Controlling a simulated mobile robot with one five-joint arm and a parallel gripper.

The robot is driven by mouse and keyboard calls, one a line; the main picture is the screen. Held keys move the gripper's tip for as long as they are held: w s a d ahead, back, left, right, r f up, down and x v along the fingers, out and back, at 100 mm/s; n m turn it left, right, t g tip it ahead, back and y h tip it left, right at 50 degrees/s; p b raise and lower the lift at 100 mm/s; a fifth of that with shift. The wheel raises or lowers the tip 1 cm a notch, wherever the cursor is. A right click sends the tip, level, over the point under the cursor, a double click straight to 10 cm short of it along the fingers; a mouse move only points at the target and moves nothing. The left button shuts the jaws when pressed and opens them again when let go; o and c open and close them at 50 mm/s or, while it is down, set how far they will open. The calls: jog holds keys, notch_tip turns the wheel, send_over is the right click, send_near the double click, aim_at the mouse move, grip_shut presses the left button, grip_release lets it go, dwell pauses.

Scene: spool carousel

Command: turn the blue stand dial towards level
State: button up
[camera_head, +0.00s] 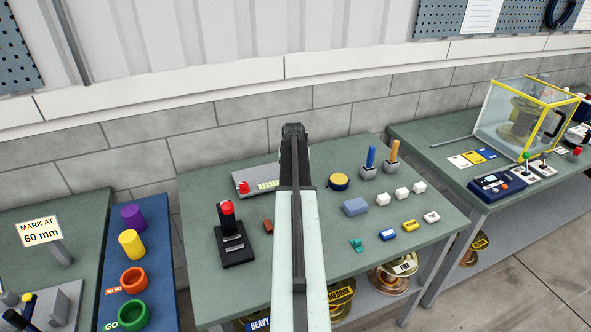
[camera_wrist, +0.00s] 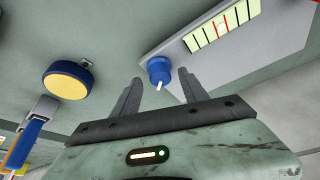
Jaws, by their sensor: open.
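The blue dial (camera_wrist: 157,68), a round knob with a white pointer, sits on the grey stand (camera_wrist: 150,50) in the wrist view. A pale scale (camera_wrist: 221,25) with dark divisions and red marks is on the same stand. My gripper (camera_wrist: 161,77) is open, with one finger to each side of the dial; whether either touches it I cannot tell. In the head view my gripper (camera_head: 293,130) reaches over the grey stand (camera_head: 235,179), and the dial is hidden behind my arm.
A yellow-topped round button (camera_wrist: 67,83) is left of the dial in the wrist view; it also shows in the head view (camera_head: 339,181). Blue and orange levers (camera_head: 370,158) stand to its right. A red-topped black stand (camera_head: 233,240) is at left, and several small blocks lie at right.

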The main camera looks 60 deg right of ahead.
jog(key=p+v, duration=0.5)
jog(key=v, duration=0.1)
jog(key=shift+r, duration=0.4)
jog(key=shift+a, duration=0.15)
